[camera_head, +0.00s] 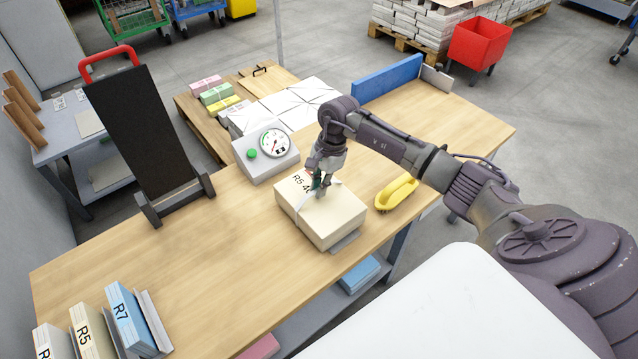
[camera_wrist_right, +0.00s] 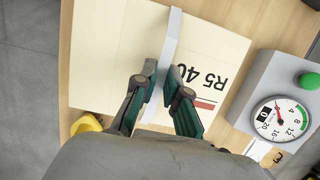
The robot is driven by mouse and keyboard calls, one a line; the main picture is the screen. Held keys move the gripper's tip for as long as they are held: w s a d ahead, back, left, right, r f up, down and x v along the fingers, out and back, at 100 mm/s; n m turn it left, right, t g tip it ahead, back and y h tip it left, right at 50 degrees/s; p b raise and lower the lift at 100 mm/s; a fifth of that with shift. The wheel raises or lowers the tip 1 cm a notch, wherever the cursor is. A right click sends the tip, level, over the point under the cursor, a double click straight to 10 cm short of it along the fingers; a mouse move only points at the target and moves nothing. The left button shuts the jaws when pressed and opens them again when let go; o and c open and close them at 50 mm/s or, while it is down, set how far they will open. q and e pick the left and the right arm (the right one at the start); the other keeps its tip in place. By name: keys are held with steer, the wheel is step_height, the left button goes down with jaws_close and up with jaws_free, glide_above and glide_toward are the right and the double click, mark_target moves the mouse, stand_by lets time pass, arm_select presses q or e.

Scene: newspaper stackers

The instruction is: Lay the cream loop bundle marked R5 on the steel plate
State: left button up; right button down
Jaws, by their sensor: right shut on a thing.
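The cream bundle marked R5 40 (camera_head: 325,218) is in front of the dial scale, with a pale strap loop around it; it also shows in the wrist view (camera_wrist_right: 115,50). My right gripper (camera_head: 319,188) is shut on the pale loop (camera_wrist_right: 167,70) at the bundle's top. A grey edge of the steel plate (camera_head: 346,243) shows under the bundle's front right side; most of the plate is hidden. I cannot tell whether the bundle touches it. My left gripper is not in view.
The dial scale (camera_head: 266,153) stands just behind the bundle. A yellow handled tool (camera_head: 397,193) lies to its right. A black sloped board (camera_head: 147,128) stands at left. Upright R5 (camera_head: 92,334) and R7 (camera_head: 129,318) pieces are at front left. The table's middle left is clear.

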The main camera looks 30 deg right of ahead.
steer(key=shift+w+f+b, duration=0.1)
steer(key=shift+f+b, duration=0.15)
steer(key=shift+b, duration=0.15)
stand_by(0.5)
steer(key=c, duration=1.2)
jaws_free()
steer(key=shift+o, duration=0.3)
steer(key=shift+s+f, duration=0.2)
steer(key=shift+f, duration=0.05)
steer(key=v, duration=1.2)
steer(key=shift+r, duration=0.25)
